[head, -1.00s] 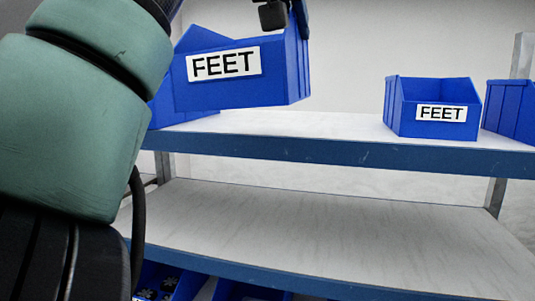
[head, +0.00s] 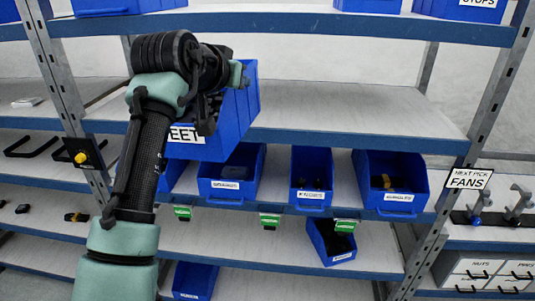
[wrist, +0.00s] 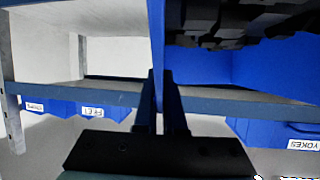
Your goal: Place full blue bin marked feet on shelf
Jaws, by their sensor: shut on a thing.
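My gripper (head: 206,118) is shut on a wall of the blue bin (head: 228,128). The bin's white label reads "EET" in the head view, its first letter hidden by my arm. In the wrist view my fingers (wrist: 160,85) pinch the bin's thin wall (wrist: 158,40), and several dark parts (wrist: 225,20) fill the bin. The bin is raised in front of the shelf (head: 350,110), overlapping its blue front edge in the picture. That shelf's visible surface is bare. I cannot tell how far the bin is from the edge.
Blue bins stand on the upper shelf (head: 280,22), one labelled "STOPS" (head: 478,3). Several bins with parts, such as one at right (head: 390,185), sit on the shelf below. Metal uprights (head: 490,100) flank the bay. A "NEXT PICK FANS" sign (head: 468,179) hangs at right.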

